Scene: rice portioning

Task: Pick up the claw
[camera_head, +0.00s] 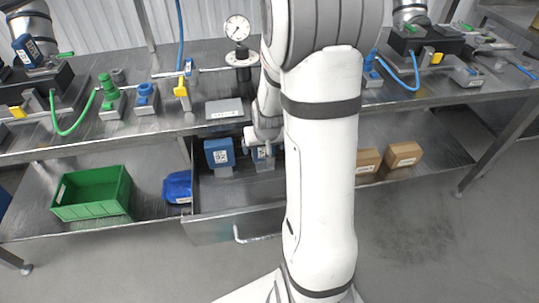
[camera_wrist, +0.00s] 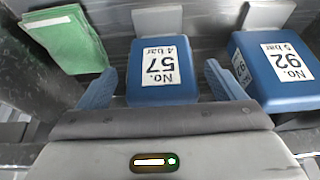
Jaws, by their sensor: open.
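I cannot make out a thing that is clearly a claw in either view. In the wrist view my gripper (camera_wrist: 162,80) is open, with one blue finger on each side of a blue block (camera_wrist: 160,90) labelled "No. 57, 4 bar". Nothing shows as gripped, and whether the fingers touch the block I cannot tell. A second blue block (camera_wrist: 277,70) labelled "No. 92, 5 bar" stands to the right. In the head view my arm reaches into the open drawer and hides much of it; a blue block (camera_head: 219,153) shows there.
A green item (camera_wrist: 66,40) lies at the wrist view's upper left. The drawer (camera_head: 215,229) is under the bench. A green crate (camera_head: 93,209), blue bundle (camera_head: 178,187) and brown boxes (camera_head: 404,156) sit on the lower shelf. A gauge (camera_head: 237,28) stands on the bench.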

